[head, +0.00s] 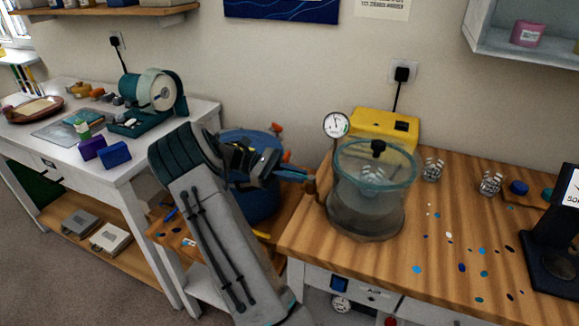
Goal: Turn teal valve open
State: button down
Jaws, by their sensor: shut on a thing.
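The teal valve (297,175) shows as a small teal piece at the left side of the clear vacuum chamber (366,205). My gripper (283,172) reaches in from the left at the valve, its jaws shut on it. The jaws and the arm hide part of the valve, so I cannot tell how far its handle is turned. The chamber has a teal rim and a black knob on its lid, with a clear cup visible inside. A round pressure gauge (336,125) stands at its upper left.
A yellow pump (385,127) sits behind the chamber. A blue pot (262,203) with orange clamps stands behind my arm. Clear cups (432,170) and a black stand (553,240) are on the wooden bench (400,290). The left white table (190,130) holds a teal machine (153,93).

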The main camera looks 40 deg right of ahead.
jog(key=shift+d+y, duration=0.1)
jog(key=shift+y, duration=0.2)
jog(key=c, duration=1.5)
grip_release()
jog(key=shift+w, duration=0.15)
jog(key=p+v, duration=0.1)
jog(key=v, duration=1)
jog(key=shift+f, duration=0.1)
jog(key=shift+p+v, duration=0.85)
jog(key=shift+v, duration=0.5)
